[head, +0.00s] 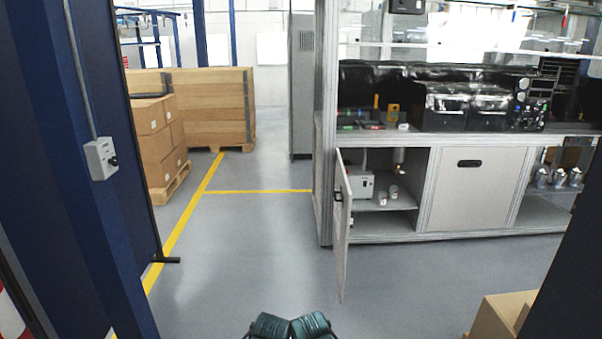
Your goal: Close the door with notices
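A grey cabinet door (343,235) stands swung open under the workbench, at the left end of its lower row. It is seen nearly edge-on, sticking out towards me, with a small dark handle (338,196) on it. I cannot make out any notices on it. The compartment (385,225) behind it is exposed and holds a pale box-shaped device (361,184) and small white and metal items. Two dark teal parts of my own show at the bottom edge; neither gripper's fingers can be seen.
A closed grey panel (472,190) with a dark slot handle is right of the open compartment. Grey floor (240,260) lies clear before the bench. A cardboard box (497,316) is at lower right. Blue posts (75,160) stand left; stacked cartons (155,145) are behind.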

